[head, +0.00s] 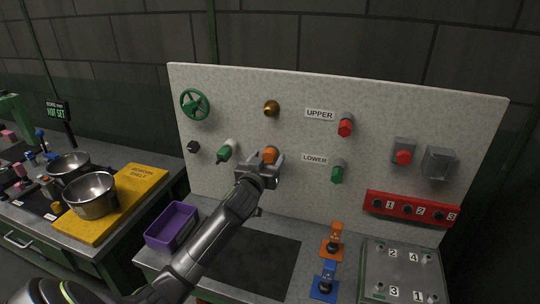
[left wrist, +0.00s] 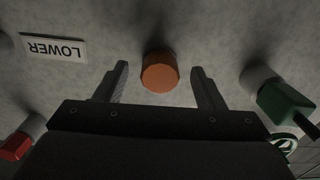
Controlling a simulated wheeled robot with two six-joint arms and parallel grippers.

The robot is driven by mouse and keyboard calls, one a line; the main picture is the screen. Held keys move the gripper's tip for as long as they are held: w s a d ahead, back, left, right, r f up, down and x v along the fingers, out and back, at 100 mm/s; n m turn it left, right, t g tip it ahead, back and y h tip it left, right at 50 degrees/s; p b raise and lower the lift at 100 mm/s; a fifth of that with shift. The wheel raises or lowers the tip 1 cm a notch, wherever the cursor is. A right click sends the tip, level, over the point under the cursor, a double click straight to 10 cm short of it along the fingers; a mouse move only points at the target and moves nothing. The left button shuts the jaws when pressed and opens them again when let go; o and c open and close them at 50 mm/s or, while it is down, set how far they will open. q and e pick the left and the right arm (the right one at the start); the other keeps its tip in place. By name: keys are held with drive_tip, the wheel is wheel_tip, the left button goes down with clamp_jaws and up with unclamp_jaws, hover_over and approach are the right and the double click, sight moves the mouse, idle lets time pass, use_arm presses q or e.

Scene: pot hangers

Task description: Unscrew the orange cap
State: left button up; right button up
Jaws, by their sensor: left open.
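The orange cap (head: 270,154) sits on the upright speckled panel (head: 255,90), left of the LOWER label. My right gripper is not in view.
A green-tipped fitting (head: 227,150) is left of the cap and a brass knob (head: 271,108) above it. A green-capped fitting (head: 338,172) is to the right. Below are a purple bin (head: 172,226), a dark mat (head: 247,262) and an orange stand (head: 332,242).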

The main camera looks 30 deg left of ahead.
use_arm(q)
drive_tip(key=m, duration=0.8)
drive_tip(key=shift+m, duration=0.3)
drive_tip(key=m, duration=0.4)
drive_tip(key=shift+m, duration=0.3)
drive_tip(key=m, duration=0.4)
drive_tip(key=c, duration=1.2)
drive_tip(key=n, duration=0.5)
drive_tip(key=shift+n, duration=0.3)
drive_tip(key=n, duration=0.5)
